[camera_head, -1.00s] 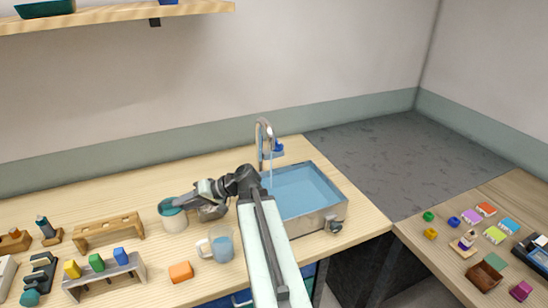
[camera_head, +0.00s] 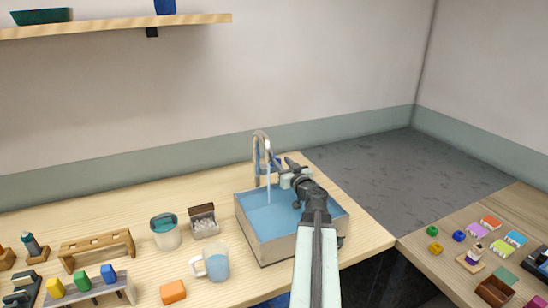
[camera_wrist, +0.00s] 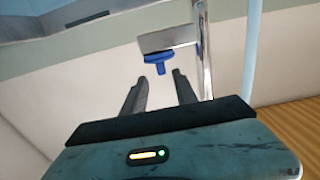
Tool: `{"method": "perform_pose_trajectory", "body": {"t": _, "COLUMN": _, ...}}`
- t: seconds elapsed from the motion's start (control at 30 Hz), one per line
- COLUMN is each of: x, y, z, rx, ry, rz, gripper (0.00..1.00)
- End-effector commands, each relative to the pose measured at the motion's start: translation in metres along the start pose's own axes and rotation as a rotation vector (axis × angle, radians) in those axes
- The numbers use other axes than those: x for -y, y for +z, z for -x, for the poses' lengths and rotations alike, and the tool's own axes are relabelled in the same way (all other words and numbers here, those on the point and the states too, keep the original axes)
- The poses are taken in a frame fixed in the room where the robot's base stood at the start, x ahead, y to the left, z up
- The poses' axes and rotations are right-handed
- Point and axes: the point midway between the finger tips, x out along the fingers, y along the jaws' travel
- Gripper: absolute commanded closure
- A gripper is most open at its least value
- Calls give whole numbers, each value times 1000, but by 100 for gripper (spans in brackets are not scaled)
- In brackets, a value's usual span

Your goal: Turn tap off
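The metal tap (camera_head: 257,158) stands at the back of the sink (camera_head: 282,250), with a thin stream of water (camera_head: 269,187) falling into the basin. In the wrist view the tap's blue handle (camera_wrist: 160,58) sits under a grey block beside the chrome pipe (camera_wrist: 204,50). My gripper (camera_wrist: 160,86) is open, its two dark fingers apart and empty. The handle lies between and just beyond the fingertips, with no contact visible. In the head view my gripper (camera_head: 286,170) is close to the tap and largely hides the handle.
A teal-topped cup (camera_head: 166,236), a small box of pale pieces (camera_head: 204,224) and a mug (camera_head: 215,264) stand left of the sink. An orange block (camera_head: 173,292) lies in front. Small coloured items lie on the right table (camera_head: 400,245).

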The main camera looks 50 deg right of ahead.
Motion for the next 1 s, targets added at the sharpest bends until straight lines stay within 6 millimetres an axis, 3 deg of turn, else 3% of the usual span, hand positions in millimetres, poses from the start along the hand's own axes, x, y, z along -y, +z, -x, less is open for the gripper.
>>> {"method": "perform_pose_trajectory", "body": {"t": 0.3, "x": 3, "y": 0, "z": -60, "rx": 0, "ry": -7, "rz": -1, "gripper": 65}}
{"method": "perform_pose_trajectory", "body": {"t": 0.6, "x": 5, "y": 0, "z": -66, "rx": 0, "ry": -7, "rz": -2, "gripper": 65}}
{"method": "perform_pose_trajectory", "body": {"t": 0.73, "x": 5, "y": 0, "z": -66, "rx": 0, "ry": -7, "rz": -2, "gripper": 100}}
{"method": "perform_pose_trajectory", "body": {"t": 1.0, "x": 9, "y": 0, "z": -66, "rx": 0, "ry": -4, "rz": -2, "gripper": 100}}
